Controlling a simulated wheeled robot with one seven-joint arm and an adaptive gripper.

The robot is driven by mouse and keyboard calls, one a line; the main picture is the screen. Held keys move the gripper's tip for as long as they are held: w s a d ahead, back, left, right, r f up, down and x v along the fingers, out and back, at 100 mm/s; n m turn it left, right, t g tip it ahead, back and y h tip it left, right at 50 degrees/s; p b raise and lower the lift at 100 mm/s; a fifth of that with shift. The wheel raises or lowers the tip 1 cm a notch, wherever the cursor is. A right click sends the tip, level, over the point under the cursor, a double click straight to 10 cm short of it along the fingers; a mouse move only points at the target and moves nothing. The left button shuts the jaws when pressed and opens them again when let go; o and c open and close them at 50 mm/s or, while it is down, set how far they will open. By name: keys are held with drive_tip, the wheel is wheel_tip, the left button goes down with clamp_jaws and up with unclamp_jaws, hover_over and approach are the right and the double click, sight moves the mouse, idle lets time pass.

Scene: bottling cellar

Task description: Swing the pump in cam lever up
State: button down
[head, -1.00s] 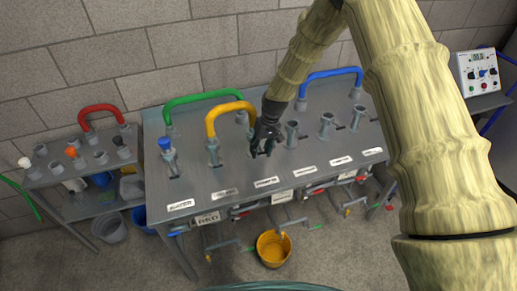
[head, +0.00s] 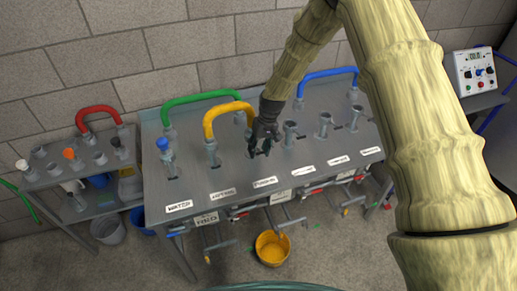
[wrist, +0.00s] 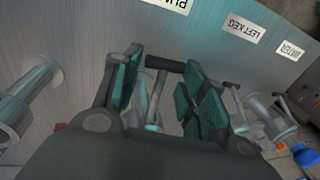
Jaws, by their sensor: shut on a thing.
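The pump in cam lever (wrist: 158,97) is a thin grey bar with a dark cross handle (wrist: 165,64) in the wrist view. My gripper (wrist: 164,85) is shut on it, with the teal pads on either side of the bar. In the head view my gripper (head: 261,147) is at the third port along the bench, behind the PUMP IN label (head: 265,183), and hides most of the lever there. In the wrist view that label (wrist: 168,3) is cut off at the top edge.
The yellow hose (head: 228,107) arches just left of my gripper. Other ports, such as the open one (head: 290,132), stand to the right on the steel bench (head: 215,190). Green (head: 200,97) and blue (head: 327,73) hoses run along the back. A yellow bucket (head: 270,250) stands below.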

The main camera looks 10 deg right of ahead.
drive_tip(key=shift+s+f, duration=0.2)
drive_tip(key=c, duration=1.1)
unclamp_jaws()
drive_tip(key=shift+o, duration=0.2)
drive_tip(key=shift+w+d+r, duration=0.1)
drive_tip(key=shift+r, duration=0.1)
drive_tip(key=shift+w+r, duration=0.1)
drive_tip(key=shift+r, duration=0.15)
wheel_tip(320, 180, up, 11)
drive_tip(key=d, duration=0.2)
drive_tip(key=shift+d, duration=0.15)
